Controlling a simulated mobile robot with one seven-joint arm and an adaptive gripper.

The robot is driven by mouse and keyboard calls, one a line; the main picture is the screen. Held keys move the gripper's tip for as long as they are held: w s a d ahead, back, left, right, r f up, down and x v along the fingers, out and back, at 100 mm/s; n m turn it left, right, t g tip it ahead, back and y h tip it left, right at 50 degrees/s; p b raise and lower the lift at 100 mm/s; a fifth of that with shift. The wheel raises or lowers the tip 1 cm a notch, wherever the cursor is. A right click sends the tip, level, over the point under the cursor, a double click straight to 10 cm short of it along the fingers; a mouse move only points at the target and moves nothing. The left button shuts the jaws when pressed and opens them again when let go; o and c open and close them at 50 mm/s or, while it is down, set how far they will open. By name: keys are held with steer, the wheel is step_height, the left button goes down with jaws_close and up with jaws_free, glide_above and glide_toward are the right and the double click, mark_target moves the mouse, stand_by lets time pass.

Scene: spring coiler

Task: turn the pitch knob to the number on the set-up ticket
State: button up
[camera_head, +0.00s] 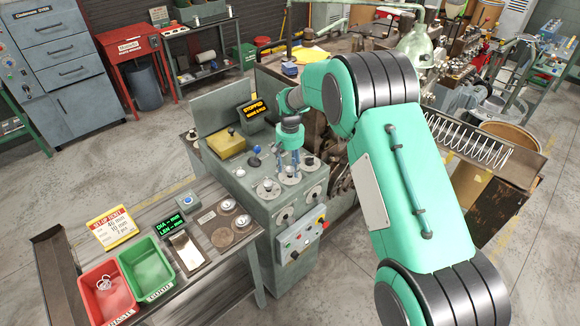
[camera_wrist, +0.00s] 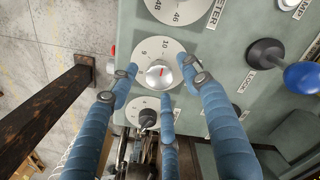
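The set-up ticket (camera_head: 113,227) is a yellow and white card on the bench at left; its lines seem to read 40 mm, 10 mm and a smaller bottom line. The middle dial (camera_wrist: 152,52) in the wrist view shows a 10 and a 9 on a pale disc, with a silver knob (camera_wrist: 158,76) bearing a red mark at its centre. Its name label is hidden. My gripper (camera_wrist: 160,82) has three blue fingers spread around this knob, with visible gaps to it. In the head view my gripper (camera_head: 290,160) points down over the machine's top panel.
A dial numbered 46 and 48 (camera_wrist: 180,8) and a dial with a black knob (camera_wrist: 147,118) flank the middle one. A blue-balled lever (camera_wrist: 300,77) stands at right. Red (camera_head: 92,309) and green (camera_head: 160,290) bins sit on the bench. A display (camera_head: 252,110) reads STOPPED.

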mark_target(290, 169)
step_height(290, 169, up, 12)
stand_by(0.9)
stand_by(0.3)
steer(key=shift+d, duration=0.1)
